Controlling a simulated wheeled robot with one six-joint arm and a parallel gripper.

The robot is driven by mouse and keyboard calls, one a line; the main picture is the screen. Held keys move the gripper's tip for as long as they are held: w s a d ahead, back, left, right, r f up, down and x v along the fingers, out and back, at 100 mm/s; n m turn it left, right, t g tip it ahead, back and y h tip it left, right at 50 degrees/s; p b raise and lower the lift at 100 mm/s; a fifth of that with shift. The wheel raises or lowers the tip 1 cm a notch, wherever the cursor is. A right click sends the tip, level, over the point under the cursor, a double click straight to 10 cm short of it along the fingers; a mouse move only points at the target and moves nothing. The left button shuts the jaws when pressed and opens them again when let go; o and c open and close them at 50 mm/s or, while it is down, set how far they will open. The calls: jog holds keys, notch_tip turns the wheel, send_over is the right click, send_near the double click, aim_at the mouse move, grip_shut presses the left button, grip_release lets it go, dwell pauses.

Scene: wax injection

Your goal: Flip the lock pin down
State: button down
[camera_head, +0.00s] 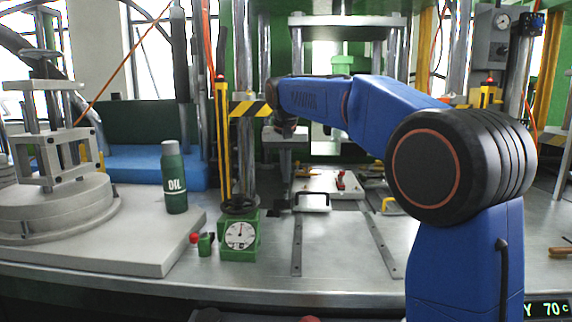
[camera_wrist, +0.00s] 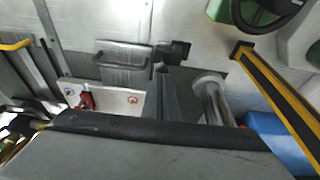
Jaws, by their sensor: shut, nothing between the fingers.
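My gripper (camera_head: 284,184) points down over the press bed, left of the white plate; its fingers are together and hold nothing. In the wrist view my gripper (camera_wrist: 161,70) shows as a narrow grey shape, its tip overlapping the edge of a small black block (camera_wrist: 173,52); I cannot tell if they touch. A small red upright piece (camera_head: 340,180), perhaps the lock pin, stands on the white plate (camera_head: 322,184), to the right of my gripper. The wrist view shows this red piece (camera_wrist: 87,101) left of my fingers, apart from them.
A handled metal plate (camera_head: 311,204) lies in front of the white plate. A steel column (camera_wrist: 214,100) and yellow-black guard (camera_wrist: 274,95) stand close to my gripper. A green gauge (camera_head: 240,236) and oil bottle (camera_head: 174,178) stand left. The front bench between the rails is clear.

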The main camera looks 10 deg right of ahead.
aim_at(286, 185)
jog(key=shift+f, duration=0.15)
jog(key=shift+f, duration=1.5)
jog(key=shift+s, duration=0.1)
jog(key=shift+r, duration=0.35)
jog(key=w+d+v, duration=0.1)
jog(key=v, duration=1.2)
jog(key=shift+a+r, duration=0.4)
jog(key=shift+r, duration=0.1)
jog(key=shift+s, duration=0.15)
